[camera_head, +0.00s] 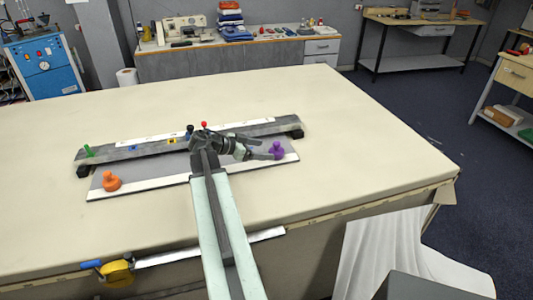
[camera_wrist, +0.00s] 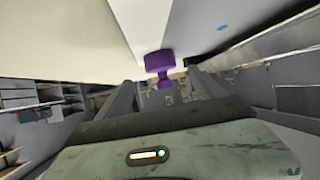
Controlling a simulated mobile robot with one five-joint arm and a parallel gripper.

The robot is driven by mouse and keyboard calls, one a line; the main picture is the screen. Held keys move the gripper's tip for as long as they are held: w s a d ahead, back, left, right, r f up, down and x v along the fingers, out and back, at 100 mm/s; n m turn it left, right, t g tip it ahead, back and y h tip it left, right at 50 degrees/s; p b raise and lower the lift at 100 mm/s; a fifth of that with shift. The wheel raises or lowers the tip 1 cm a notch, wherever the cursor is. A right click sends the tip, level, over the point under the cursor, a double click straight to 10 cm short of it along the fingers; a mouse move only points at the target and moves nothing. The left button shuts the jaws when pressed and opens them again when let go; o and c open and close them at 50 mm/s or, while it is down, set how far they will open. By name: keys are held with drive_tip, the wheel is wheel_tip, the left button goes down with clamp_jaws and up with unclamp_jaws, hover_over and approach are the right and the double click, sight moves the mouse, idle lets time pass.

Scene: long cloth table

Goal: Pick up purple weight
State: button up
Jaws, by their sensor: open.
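The purple weight (camera_head: 277,150) stands near the right end of a grey board with white edges (camera_head: 140,189) on the cloth table. It has a wide base and a knob on top. My gripper (camera_head: 262,156) is just left of the weight in the head view, at about its height. In the wrist view the purple weight (camera_wrist: 160,68) shows between and beyond the two fingers of my gripper (camera_wrist: 163,86). The fingers are apart and I cannot tell whether they touch it.
An orange weight (camera_head: 111,181) sits at the board's left end. The cream table (camera_head: 370,120) is clear to the right. A yellow tool (camera_head: 117,272) is at the front edge.

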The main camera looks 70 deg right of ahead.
sight(274, 150)
drive_tip(key=shift+b+x, duration=0.5)
drive_tip(key=shift+x, duration=0.4)
drive_tip(key=b+x, duration=0.2)
drive_tip(key=x, duration=0.3)
drive_tip(key=shift+d+f, duration=0.25)
drive_tip(key=shift+s+d, duration=0.15)
drive_tip(key=shift+r, duration=0.15)
clamp_jaws()
